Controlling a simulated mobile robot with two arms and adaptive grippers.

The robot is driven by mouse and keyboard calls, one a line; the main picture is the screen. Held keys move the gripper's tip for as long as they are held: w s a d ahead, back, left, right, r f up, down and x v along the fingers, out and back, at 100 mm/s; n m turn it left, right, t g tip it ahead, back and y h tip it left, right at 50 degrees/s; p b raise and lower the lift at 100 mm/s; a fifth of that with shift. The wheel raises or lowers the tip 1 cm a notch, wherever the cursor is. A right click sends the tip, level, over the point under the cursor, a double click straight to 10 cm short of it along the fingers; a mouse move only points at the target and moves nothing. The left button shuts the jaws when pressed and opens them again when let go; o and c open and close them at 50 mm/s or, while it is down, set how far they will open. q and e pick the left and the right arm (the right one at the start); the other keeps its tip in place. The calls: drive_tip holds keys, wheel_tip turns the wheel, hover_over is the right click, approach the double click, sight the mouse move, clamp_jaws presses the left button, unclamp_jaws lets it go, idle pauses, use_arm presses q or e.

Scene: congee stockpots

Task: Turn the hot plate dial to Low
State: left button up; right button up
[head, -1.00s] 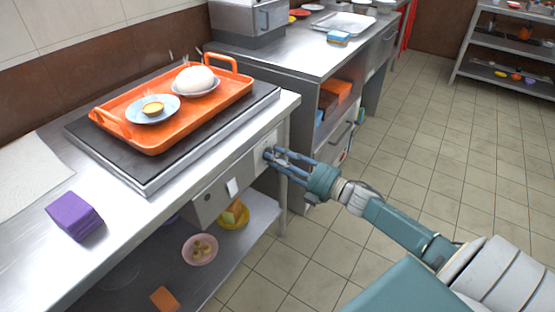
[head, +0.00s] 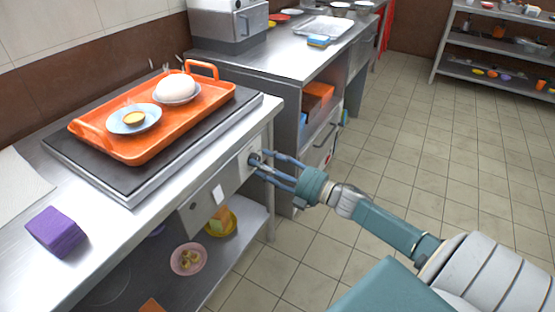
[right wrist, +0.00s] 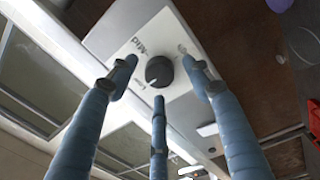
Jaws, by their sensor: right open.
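The hot plate (head: 110,180) is a dark slab with a metal rim, set on the steel counter. A small dial on a white plate sits on the counter's front panel. In the right wrist view the dial (right wrist: 159,70) is a dark round knob with a pale mark toward its lower left. Lettering that looks like "Mid" is printed above left of it; smaller lettering at the left is hard to read. My right gripper (head: 258,164) is at the dial, its three fingers (right wrist: 160,78) open and spread around the knob, with no clear contact. My left gripper is not in view.
An orange tray (head: 128,152) with a bowl and a plate stands on the hot plate. A purple block (head: 57,232) lies on the counter at left. A lower shelf holds a pink bowl (head: 188,259) and a yellow one (head: 221,224). The tiled floor at right is clear.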

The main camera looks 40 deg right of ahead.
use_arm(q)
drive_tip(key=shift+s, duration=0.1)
use_arm(e)
drive_tip(key=r+v, duration=0.1)
drive_tip(key=v, duration=1)
drive_tip(key=shift+s+f, duration=0.25)
drive_tip(key=shift+f, duration=0.2)
